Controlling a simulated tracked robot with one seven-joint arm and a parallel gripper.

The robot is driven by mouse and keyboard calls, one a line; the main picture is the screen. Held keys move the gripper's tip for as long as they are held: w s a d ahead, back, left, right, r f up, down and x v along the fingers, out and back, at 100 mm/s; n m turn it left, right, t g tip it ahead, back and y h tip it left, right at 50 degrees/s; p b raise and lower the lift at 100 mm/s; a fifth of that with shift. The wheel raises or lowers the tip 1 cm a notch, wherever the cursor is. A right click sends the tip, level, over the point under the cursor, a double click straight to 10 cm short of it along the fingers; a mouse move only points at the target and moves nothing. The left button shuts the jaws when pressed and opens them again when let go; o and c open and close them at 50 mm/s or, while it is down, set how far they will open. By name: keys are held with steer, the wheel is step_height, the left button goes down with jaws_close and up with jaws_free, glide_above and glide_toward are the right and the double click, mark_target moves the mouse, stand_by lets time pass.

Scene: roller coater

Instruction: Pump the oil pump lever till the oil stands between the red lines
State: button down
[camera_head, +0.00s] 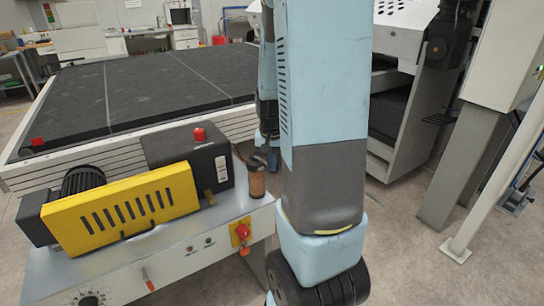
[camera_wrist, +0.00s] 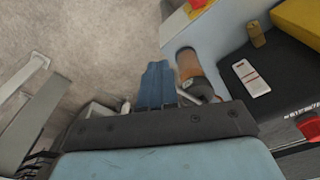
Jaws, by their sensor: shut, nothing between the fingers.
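My gripper (camera_wrist: 157,68) shows in the wrist view with its blue fingers together and nothing between them. A brown cylinder (camera_wrist: 189,68) with grey ends is just right of the fingers; a gap or contact is hard to judge. In the head view the cylinder (camera_head: 257,183) stands at the machine's right end, beside a black box (camera_head: 185,157). A white panel (camera_head: 221,168) is on that box and also shows in the wrist view (camera_wrist: 250,76). Oil level and red lines are too small to read. I cannot make out the pump lever for certain; my arm hides part of this area.
A yellow slotted guard (camera_head: 118,212) and a red switch on a yellow plate (camera_head: 241,232) are on the near machine. A long black belt table (camera_head: 130,90) lies behind. Grey floor (camera_head: 400,225) is open to the right, before a white post (camera_head: 495,185).

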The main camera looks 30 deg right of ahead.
step_height(320, 180, up, 14)
steer(key=s, duration=0.1)
steer(key=shift+a+f, duration=0.2)
steer(key=shift+a, duration=0.2)
stand_by(0.3)
stand_by(1.0)
steer(key=s+a+r+n+t, duration=0.2)
steer(key=s+a+r+n, duration=0.1)
steer(key=s+a, duration=0.3)
steer(key=s+a+r+n+t, duration=0.2)
steer(key=s+a+r+n, duration=0.1)
steer(key=s+a+r, duration=0.2)
steer(key=s+a, duration=0.2)
steer(key=a, duration=0.2)
steer(key=shift+a+r+n+t+y, duration=0.25)
steer(key=shift+a+n+t+y, duration=0.05)
steer(key=shift+a+n, duration=0.1)
